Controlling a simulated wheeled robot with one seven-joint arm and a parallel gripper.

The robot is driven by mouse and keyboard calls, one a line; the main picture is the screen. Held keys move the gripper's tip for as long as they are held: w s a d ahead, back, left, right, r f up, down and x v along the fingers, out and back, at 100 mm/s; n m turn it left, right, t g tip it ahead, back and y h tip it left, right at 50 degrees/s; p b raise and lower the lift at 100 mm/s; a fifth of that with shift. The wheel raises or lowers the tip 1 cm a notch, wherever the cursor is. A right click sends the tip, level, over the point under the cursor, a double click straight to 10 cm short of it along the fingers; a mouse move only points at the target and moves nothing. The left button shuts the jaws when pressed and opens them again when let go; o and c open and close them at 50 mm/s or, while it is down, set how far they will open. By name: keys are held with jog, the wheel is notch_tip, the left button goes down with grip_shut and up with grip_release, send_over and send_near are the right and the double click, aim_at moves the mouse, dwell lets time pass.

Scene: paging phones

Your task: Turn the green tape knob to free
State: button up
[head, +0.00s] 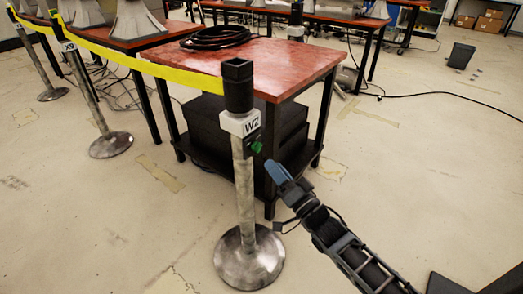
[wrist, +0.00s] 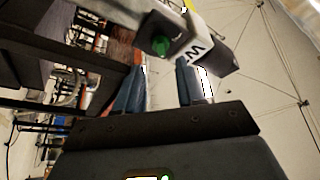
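The green tape knob (head: 256,147) sits on the side of a stanchion post (head: 245,190) labelled W2, just under its black head. In the wrist view the green knob (wrist: 161,46) shows beyond my fingertips, between them and nearer the left one. My gripper (head: 277,172) has blue fingers and is close to the knob, a little below and right of it in the head view. In the wrist view my gripper (wrist: 162,75) is open, with a gap between the fingers and nothing held. I cannot tell which setting the knob points to.
Yellow tape (head: 150,67) runs from the W2 post to the X9 post (head: 85,85) at the left. A red-topped table (head: 270,62) with black boxes (head: 215,125) below stands right behind W2. A coiled black cable lies on it. Floor at right is mostly clear.

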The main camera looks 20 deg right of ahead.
aim_at(260, 149)
jog(key=shift+b+x, duration=0.95)
jog(key=shift+x, duration=1.35)
jog(key=shift+b+x, duration=0.35)
jog(key=shift+x, duration=0.95)
jog(key=shift+c, duration=0.2)
jog(key=c, duration=0.7)
jog(key=shift+o, duration=0.2)
